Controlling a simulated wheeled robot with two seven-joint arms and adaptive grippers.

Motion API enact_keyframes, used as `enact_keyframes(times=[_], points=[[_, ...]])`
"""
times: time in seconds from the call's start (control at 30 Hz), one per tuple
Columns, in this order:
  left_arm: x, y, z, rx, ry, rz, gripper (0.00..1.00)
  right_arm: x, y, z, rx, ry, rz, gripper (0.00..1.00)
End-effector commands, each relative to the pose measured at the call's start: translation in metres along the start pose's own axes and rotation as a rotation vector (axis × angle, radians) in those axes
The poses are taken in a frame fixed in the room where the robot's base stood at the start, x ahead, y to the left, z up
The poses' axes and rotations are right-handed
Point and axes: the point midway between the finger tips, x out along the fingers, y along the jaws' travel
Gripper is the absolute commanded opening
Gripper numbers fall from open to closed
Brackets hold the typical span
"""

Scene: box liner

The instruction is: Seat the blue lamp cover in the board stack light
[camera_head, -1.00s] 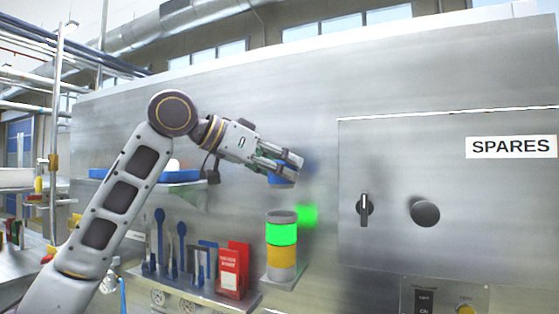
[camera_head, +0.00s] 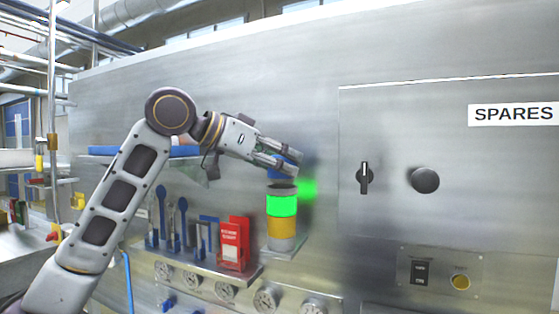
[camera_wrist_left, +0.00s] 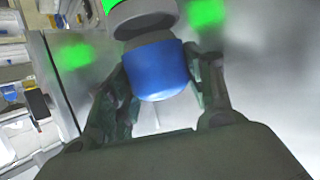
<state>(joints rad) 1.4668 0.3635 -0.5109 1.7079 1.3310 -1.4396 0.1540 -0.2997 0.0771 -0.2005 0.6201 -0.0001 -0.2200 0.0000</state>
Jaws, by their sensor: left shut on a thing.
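My left gripper (camera_head: 281,168) is shut on the blue lamp cover (camera_head: 283,172), just above the stack light. In the left wrist view the blue cover (camera_wrist_left: 158,70) sits between the two fingers, against or very near the grey top collar (camera_wrist_left: 143,17). I cannot tell whether they touch. The stack light stands on a small wall shelf, with a grey top (camera_head: 282,188), a lit green section (camera_head: 282,206) and a yellow section (camera_head: 281,228) below. The fingers partly hide the cover in the head view. My right gripper is not in view.
A rack (camera_head: 197,264) left of the stack light holds blue tools and a red box (camera_head: 234,243). A blue-edged shelf (camera_head: 103,151) is behind my arm. A SPARES panel with a black knob (camera_head: 424,180) is to the right. Gauges (camera_head: 267,299) are below.

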Motion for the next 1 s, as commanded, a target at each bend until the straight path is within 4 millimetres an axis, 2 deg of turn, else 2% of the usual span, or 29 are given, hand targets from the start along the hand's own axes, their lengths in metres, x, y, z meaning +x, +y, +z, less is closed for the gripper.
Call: enact_keyframes(times=[1.0], points=[[0.0020,0.0001,0.0051,0.001,0.000,0.000,0.29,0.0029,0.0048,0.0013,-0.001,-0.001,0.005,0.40]])
